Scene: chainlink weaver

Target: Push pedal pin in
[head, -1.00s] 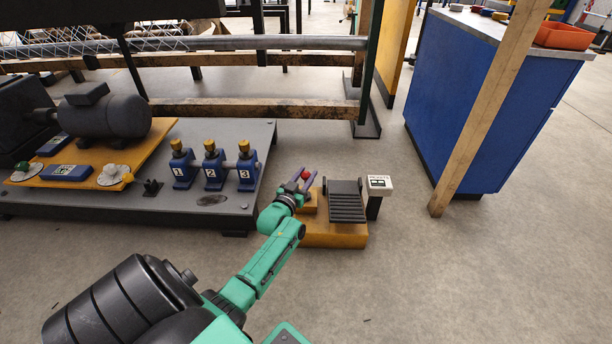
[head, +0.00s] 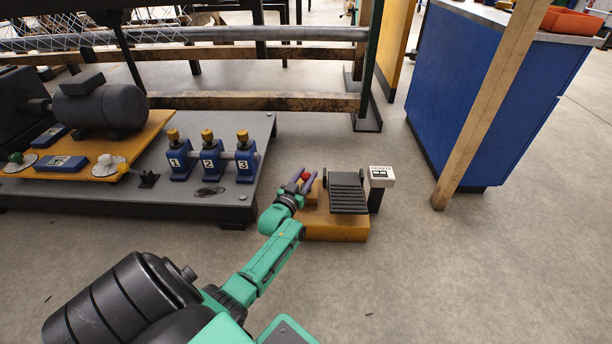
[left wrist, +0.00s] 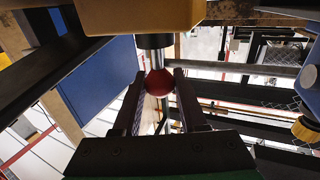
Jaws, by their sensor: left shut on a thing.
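The pedal pin ends in a red ball knob (head: 306,176) beside the yellow pedal base (head: 335,230). My left gripper (head: 302,180) is at the knob. In the left wrist view the red knob (left wrist: 159,82) sits between the two dark fingers of my left gripper (left wrist: 159,88), which is shut on it. A shiny metal shaft (left wrist: 155,48) runs from the knob to a yellow block (left wrist: 140,14). How deep the pin sits in the block I cannot tell. The black ribbed pedal (head: 347,192) is to the right of the gripper. My right gripper is out of view.
A small white box on a post (head: 381,176) stands right of the pedal. The grey platform (head: 225,208) with blue posts numbered 1, 2 and 3 is at left. A blue cabinet (head: 490,95) and a slanted wooden beam (head: 480,120) are at right. The front floor is clear.

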